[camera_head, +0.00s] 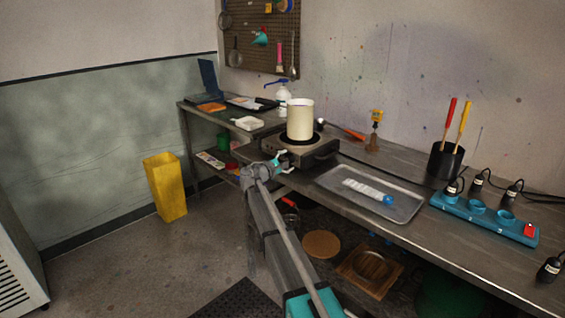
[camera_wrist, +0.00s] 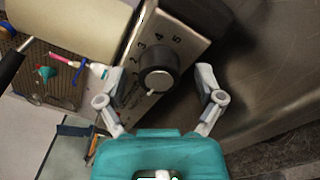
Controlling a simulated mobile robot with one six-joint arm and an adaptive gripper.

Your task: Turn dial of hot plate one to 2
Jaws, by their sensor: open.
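A metal hot plate (camera_head: 322,154) stands on the workbench with a cream pot (camera_head: 300,120) on top. No label shows whether it is hot plate one. In the wrist view, its front panel (camera_wrist: 183,22) carries a round dark dial (camera_wrist: 158,66) with the numbers 2, 3, 4 and 5 legible beside it. A small light mark sits at the dial's lower edge. My gripper (camera_wrist: 160,76) is open, with one finger on each side of the dial and gaps visible. In the head view, my gripper (camera_head: 279,161) is at the hot plate's front, hiding the dial.
A metal tray (camera_head: 400,208) with a blue-capped item lies right of the hot plate. A yellow bin (camera_head: 165,187) stands on the floor, with open floor nearby.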

